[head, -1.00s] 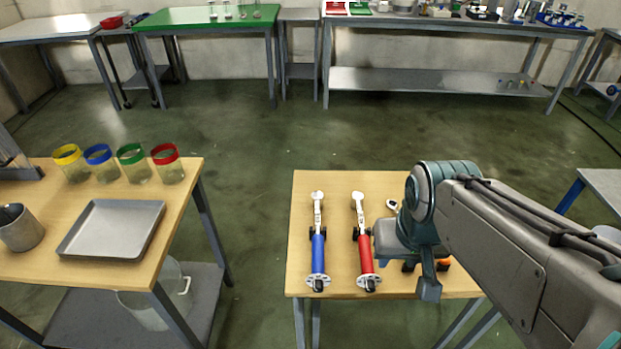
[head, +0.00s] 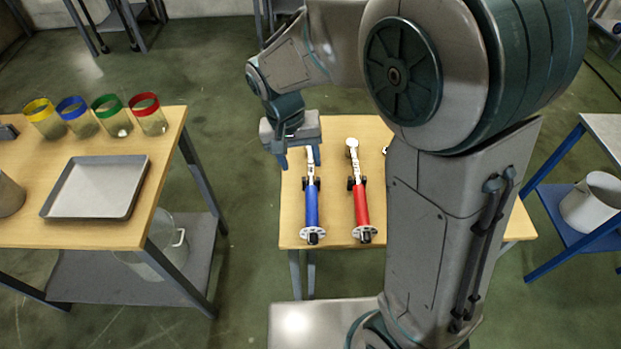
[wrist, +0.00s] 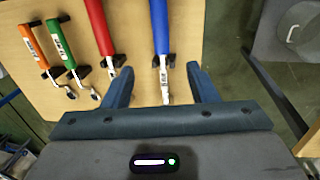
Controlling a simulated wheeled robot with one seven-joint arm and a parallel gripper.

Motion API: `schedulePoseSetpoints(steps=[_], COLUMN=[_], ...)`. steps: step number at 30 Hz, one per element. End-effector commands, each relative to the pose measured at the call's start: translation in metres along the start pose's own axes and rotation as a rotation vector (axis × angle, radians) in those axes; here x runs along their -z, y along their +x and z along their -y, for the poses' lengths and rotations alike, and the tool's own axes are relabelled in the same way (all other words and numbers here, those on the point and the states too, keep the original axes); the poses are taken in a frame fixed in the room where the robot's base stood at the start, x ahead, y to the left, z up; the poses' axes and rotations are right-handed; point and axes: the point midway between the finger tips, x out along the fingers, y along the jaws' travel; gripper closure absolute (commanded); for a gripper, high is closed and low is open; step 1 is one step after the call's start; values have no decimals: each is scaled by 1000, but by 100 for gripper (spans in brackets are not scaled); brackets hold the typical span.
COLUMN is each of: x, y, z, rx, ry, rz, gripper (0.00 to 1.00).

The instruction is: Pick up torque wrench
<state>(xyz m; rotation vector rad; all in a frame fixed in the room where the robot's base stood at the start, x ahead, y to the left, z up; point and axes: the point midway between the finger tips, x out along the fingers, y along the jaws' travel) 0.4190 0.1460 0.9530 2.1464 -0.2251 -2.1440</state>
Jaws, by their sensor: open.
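Two torque wrenches lie side by side on the small wooden table: a blue-handled one (head: 311,205) on the left and a red-handled one (head: 359,205) to its right. Their metal heads point to the far edge. My gripper (head: 297,155) hangs at the far left of the table, near the blue wrench's head. In the wrist view my gripper (wrist: 162,82) is open and empty, its two fingers spread either side of the blue wrench's (wrist: 160,35) metal head end. The red wrench (wrist: 97,25) lies near the other finger. Whether the fingers are at wrench height is unclear.
Smaller green (wrist: 58,45) and orange (wrist: 34,45) handled tools lie beyond the red wrench, hidden behind my arm in the head view. A left table holds a metal tray (head: 97,187) and several colour-rimmed jars (head: 148,115). A floor gap separates the tables.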

Motion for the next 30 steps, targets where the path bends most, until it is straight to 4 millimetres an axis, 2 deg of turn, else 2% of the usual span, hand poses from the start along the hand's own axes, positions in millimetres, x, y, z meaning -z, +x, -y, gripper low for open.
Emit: schedulePoseSetpoints(steps=[3, 6, 15, 25, 30], x=[3, 4, 3, 2, 1], y=[6, 17, 74, 102, 129], z=[12, 15, 12, 8, 2], rx=[-19, -25, -26, -24, -25], ry=[-2, 0, 0, 1, 0], rz=[5, 7, 9, 8, 9], gripper=[47, 47, 47, 47, 47])
